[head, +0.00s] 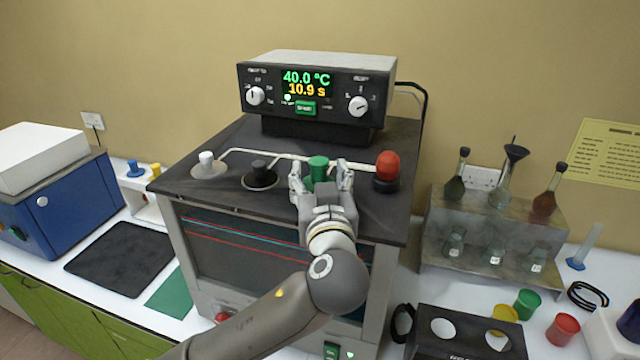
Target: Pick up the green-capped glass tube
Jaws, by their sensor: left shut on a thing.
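The green-capped glass tube (318,163) is at the top of the dark bath unit, in the row of capped positions. Only its green cap shows clearly; its glass part is hidden by my gripper and the bath top. My left gripper (320,180) is at the cap, with a finger on each side, shut on it. I cannot tell whether the tube is seated or slightly raised. My right gripper is not in view.
A white cap (206,159) and a black cap (259,168) sit left of the gripper, and a red cap (387,166) stands close on the right. The control box (318,92) is behind. A flask rack (490,235) stands at right.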

